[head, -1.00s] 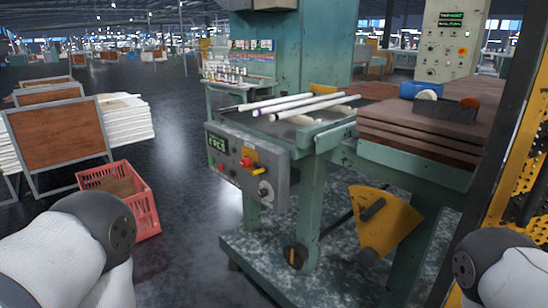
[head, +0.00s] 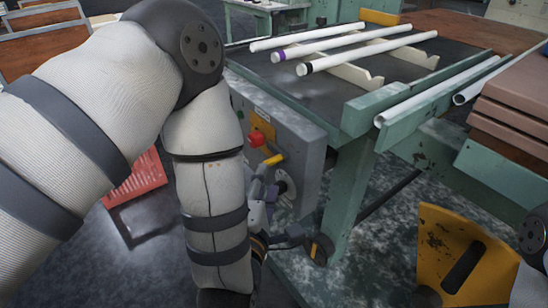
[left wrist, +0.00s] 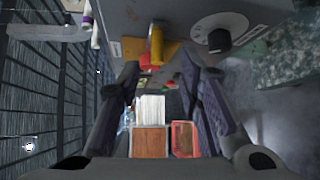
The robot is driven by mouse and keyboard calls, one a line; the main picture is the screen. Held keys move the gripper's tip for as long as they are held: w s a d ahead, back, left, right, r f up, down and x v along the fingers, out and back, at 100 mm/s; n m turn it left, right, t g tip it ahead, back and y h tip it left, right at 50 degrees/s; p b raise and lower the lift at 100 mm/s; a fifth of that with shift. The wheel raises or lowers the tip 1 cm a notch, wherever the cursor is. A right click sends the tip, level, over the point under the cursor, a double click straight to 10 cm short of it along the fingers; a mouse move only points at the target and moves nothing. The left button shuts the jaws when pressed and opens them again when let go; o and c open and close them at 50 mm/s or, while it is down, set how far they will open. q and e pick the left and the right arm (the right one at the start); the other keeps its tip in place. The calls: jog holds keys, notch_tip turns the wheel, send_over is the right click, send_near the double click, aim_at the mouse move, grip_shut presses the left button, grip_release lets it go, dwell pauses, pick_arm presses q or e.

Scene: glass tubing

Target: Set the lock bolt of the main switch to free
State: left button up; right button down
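The grey control box (head: 310,150) hangs on the front of the green machine. Its face carries a yellow plate (head: 262,122) with a red button (head: 256,139), a yellow-tipped lever or bolt (head: 273,160) and a round dial (head: 284,184). I cannot tell which part is the lock bolt. My left gripper (head: 268,198) is at the box face, partly hidden by my arm. In the left wrist view its fingers (left wrist: 160,72) are spread and empty; the yellow lever (left wrist: 156,46) lies ahead between the fingertips, and the black knob (left wrist: 218,40) is to the right. My right gripper is out of view.
Several white tubes (head: 350,50) lie on the machine top above the box. A yellow bracket (head: 440,240) stands out at the lower right. A red crate (head: 145,172) is on the floor at the left, partly behind my arm.

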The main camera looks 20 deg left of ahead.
aim_at(270, 162)
pick_arm(q)
jog(key=w, duration=0.7)
jog(key=shift+w+a+f, duration=0.2)
jog(key=shift+a+f, duration=0.15)
jog(key=shift+a, duration=0.05)
jog(key=shift+c, duration=0.6)
grip_shut()
